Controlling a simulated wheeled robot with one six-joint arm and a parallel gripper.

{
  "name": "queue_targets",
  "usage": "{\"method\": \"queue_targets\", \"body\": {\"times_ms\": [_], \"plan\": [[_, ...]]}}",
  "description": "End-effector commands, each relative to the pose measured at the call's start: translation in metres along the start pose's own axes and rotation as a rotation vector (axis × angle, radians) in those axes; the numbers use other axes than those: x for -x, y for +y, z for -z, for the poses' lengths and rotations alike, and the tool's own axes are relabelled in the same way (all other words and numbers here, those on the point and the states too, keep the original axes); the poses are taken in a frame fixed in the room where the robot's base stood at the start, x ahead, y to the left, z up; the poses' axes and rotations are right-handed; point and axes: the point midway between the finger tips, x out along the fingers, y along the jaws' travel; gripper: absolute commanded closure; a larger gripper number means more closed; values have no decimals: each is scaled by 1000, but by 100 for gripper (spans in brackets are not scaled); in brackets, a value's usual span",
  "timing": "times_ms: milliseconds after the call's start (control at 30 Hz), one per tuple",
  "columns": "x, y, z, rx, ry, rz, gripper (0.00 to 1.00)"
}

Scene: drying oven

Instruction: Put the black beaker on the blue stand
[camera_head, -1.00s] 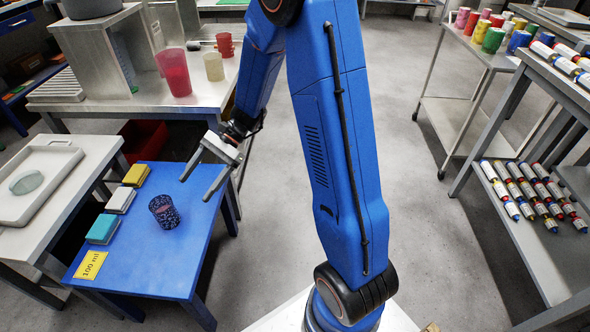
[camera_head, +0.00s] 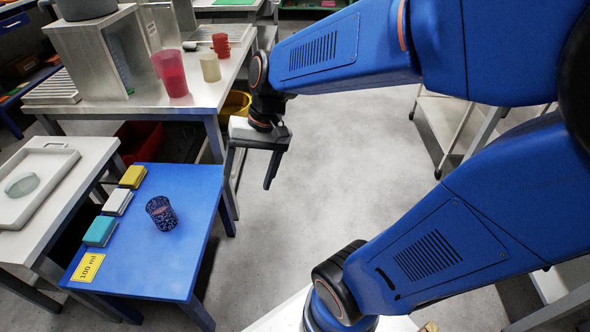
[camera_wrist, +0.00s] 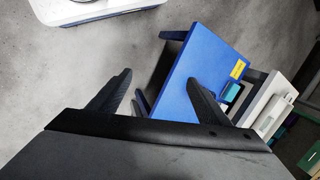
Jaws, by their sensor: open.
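A dark speckled beaker (camera_head: 161,212) stands upright on the blue stand (camera_head: 178,268), a low blue table at the left of the head view. My gripper (camera_head: 254,180) is to the right of the stand, over the floor, apart from the beaker, with its fingers pointing down. It is open and nothing shows between its fingers. In the wrist view my gripper (camera_wrist: 160,90) has its two fingers spread, and part of the blue stand (camera_wrist: 205,65) shows beyond the right finger.
A white table with a tray (camera_head: 30,190) stands left. A metal table behind holds a red cup (camera_head: 171,75).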

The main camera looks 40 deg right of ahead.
Motion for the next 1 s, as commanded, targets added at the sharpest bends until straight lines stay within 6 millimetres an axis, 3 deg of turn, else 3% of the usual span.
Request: {"method": "queue_targets", "body": {"times_ms": [533, 1000], "plan": [[60, 70, -48, 354, 362, -223, 29], [70, 83, -55, 415, 430, -275, 29]]}}
